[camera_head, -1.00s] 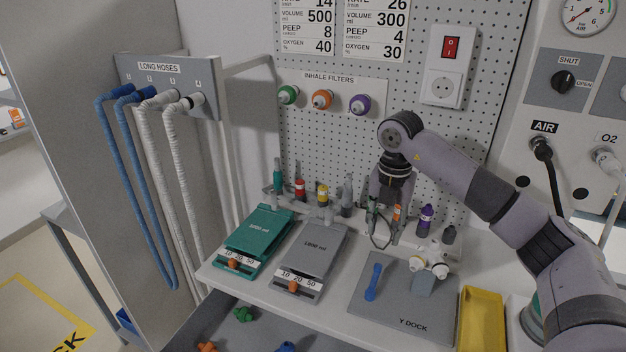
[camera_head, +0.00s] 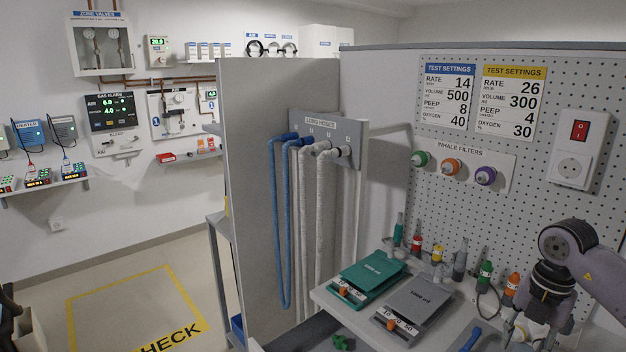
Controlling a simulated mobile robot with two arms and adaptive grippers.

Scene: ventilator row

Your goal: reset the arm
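My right arm comes in from the right edge, and its dark wrist hangs over the bench with the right gripper (camera_head: 546,308) pointing down. The gripper is at the right end of the row of small bottles, above the bench's right part. Its fingertips are small and partly hidden, so I cannot tell whether it is open or shut, and I see nothing clearly held. My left gripper is not in view.
The bench holds a green test plate (camera_head: 368,275), a grey one (camera_head: 417,302), and several bottles, including an orange one (camera_head: 512,284). A pegboard (camera_head: 540,210) stands behind. Blue and white hoses hang on the partition (camera_head: 248,200). Floor (camera_head: 135,310) is open at left.

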